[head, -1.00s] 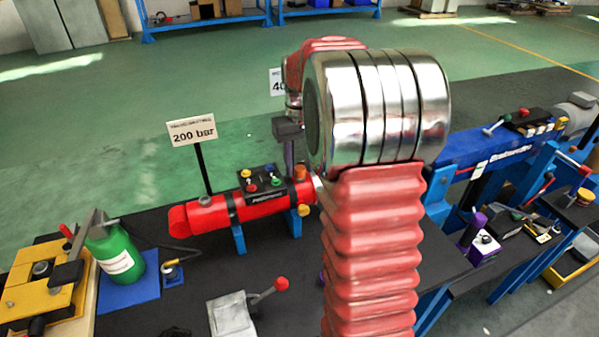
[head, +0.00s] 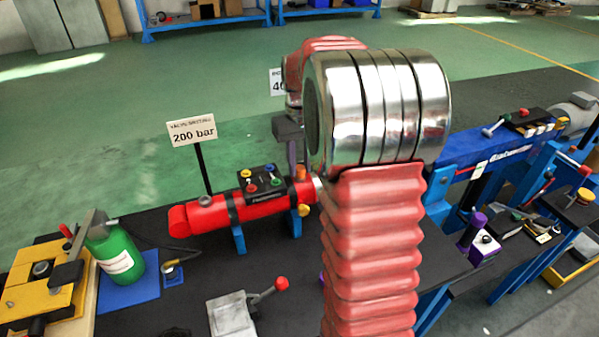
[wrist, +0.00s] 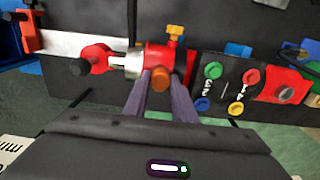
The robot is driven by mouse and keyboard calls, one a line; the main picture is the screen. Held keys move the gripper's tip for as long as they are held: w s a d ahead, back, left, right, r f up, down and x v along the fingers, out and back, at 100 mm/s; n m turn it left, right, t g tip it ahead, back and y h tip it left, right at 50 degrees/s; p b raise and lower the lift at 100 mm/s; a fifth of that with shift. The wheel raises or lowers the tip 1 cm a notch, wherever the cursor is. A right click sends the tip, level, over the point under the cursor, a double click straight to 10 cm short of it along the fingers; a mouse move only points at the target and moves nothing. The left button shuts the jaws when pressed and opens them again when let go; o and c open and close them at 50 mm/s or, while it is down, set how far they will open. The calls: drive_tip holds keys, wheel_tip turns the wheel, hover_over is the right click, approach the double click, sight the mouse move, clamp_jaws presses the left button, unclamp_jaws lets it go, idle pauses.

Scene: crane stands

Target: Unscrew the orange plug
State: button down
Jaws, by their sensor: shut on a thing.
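The orange plug (head: 300,173) sits on top of the right end of a red cylinder (head: 262,206). In the wrist view the plug (wrist: 160,78) shows between the tips of my two purple-grey fingers. My gripper (wrist: 160,86) is shut on the plug from both sides. In the head view only part of my gripper (head: 289,150) shows, reaching down beside the plug. My silver and red arm hides the area to its right. I cannot tell whether the plug's thread is loose.
A black block (head: 262,180) with several coloured knobs stands beside the plug. A yellow fitting (head: 304,210) sticks out of the cylinder below it. A "200 bar" sign (head: 191,130) stands behind. A green bottle (head: 117,255) and a lever unit (head: 232,314) are on the bench.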

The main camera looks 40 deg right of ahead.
drive_tip(key=n, duration=0.3)
drive_tip(key=shift+r+n, duration=0.1)
drive_tip(key=shift+n, duration=0.9)
drive_tip(key=shift+n, duration=2.6)
drive_tip(key=shift+n, duration=2.6)
